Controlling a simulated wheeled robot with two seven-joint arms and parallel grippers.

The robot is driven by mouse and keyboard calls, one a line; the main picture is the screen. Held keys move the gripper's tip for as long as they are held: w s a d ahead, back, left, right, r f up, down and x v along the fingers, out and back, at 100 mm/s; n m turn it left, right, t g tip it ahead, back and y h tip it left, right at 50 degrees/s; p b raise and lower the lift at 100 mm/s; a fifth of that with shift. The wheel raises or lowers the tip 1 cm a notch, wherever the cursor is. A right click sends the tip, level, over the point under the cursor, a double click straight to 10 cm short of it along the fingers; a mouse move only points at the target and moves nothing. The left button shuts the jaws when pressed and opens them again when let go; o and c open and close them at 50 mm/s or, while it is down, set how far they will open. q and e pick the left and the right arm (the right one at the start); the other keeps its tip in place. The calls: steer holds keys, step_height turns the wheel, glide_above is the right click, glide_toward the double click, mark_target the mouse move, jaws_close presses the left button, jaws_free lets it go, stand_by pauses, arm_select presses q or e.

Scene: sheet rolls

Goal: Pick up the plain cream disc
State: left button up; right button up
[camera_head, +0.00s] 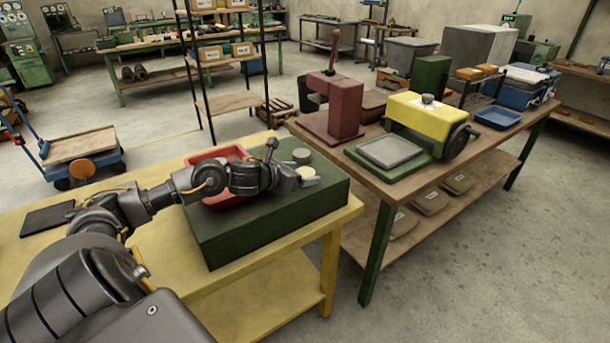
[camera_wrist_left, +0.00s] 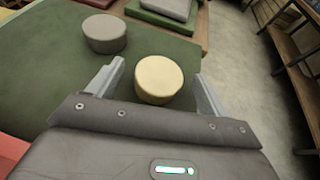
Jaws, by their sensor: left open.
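The plain cream disc (camera_wrist_left: 159,77) sits on a dark green block (camera_wrist_left: 60,75). In the left wrist view it lies between the two open fingers of my left gripper (camera_wrist_left: 160,85), with a gap on each side. In the head view the cream disc (camera_head: 306,172) shows at the fingertips of my left gripper (camera_head: 308,178), partly covered by it. The green block (camera_head: 270,230) stands on the yellow table. A grey disc (camera_wrist_left: 104,33) sits on the same block, beyond the cream one; it also shows in the head view (camera_head: 301,156). My right gripper is in neither view.
A red tray (camera_head: 216,155) lies behind my left forearm. A dark flat pad (camera_head: 47,219) lies on the yellow table (camera_head: 150,190) at left. A wooden bench to the right holds a dark red press (camera_head: 335,105) and a yellow-topped roller machine (camera_head: 428,112).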

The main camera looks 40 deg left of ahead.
arm_select(q)
steer(key=shift+x, duration=1.05)
steer(key=shift+s, duration=0.1)
steer(key=c, duration=1.1)
steer(key=shift+r, duration=0.15)
